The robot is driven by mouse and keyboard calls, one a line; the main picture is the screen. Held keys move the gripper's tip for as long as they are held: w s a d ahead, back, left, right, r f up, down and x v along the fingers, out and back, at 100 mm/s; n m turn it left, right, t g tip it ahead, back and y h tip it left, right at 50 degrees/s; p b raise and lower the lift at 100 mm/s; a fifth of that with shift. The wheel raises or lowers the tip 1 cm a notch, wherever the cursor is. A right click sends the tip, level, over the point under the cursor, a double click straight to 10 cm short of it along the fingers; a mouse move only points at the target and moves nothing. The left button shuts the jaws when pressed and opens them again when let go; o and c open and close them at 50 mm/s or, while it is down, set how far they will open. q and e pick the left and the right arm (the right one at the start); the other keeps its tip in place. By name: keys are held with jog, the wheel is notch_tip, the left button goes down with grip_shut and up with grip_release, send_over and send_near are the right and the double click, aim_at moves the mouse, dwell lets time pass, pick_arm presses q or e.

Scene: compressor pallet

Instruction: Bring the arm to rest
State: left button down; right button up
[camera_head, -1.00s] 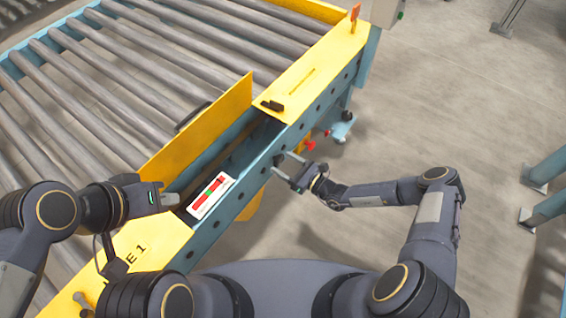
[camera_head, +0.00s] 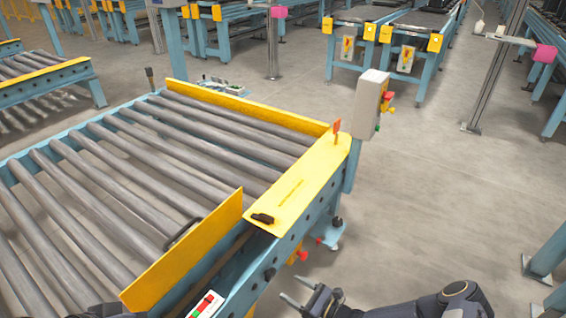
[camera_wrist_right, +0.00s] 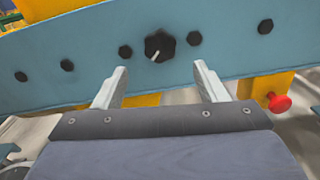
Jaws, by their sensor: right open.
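My right gripper (camera_head: 302,293) is at the bottom of the head view, beside the conveyor's blue side rail. Its two fingers are apart and nothing is between them. In the right wrist view the open fingers (camera_wrist_right: 160,88) point at the blue side rail (camera_wrist_right: 90,62), with a black knob (camera_wrist_right: 159,46) beyond the gap. I cannot tell whether the fingertips touch the rail. My left gripper is out of the head view; only a dark piece of my left arm shows at the bottom edge.
The roller conveyor (camera_head: 130,170) with yellow guards fills the left. A control box (camera_head: 370,103) with a red button stands at its far corner. A small panel with red and green (camera_head: 206,305) sits on the near edge. Open floor (camera_head: 420,200) lies to the right.

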jog(key=s+d+r+n+g+h, duration=0.1)
jog(key=s+d+r+n+g, duration=0.15)
jog(key=r+n, duration=0.45)
jog(key=s+d+r+n+g+h, duration=0.15)
jog(key=r+n+g, duration=0.25)
jog(key=r, duration=0.6)
jog(key=s+d+r+n+g, duration=0.3)
jog(key=r+n, duration=0.3)
jog(key=r, duration=0.2)
jog(key=s+d+r+n+t+h, duration=0.2)
jog(key=s+d+r+n+h, duration=0.15)
jog(key=s+r, duration=0.4)
jog(key=s+d+r+n+t+h, duration=0.3)
jog(key=s+r+n+h, duration=0.15)
jog(key=s, duration=0.55)
notch_tip(320, 180, up, 17)
jog(key=p, duration=1.7)
jog(key=shift+s+d, duration=0.25)
jog(key=shift+s, duration=0.05)
jog(key=shift+f+g, duration=0.1)
jog(key=shift+g, duration=0.15)
jog(key=shift+c, duration=0.5)
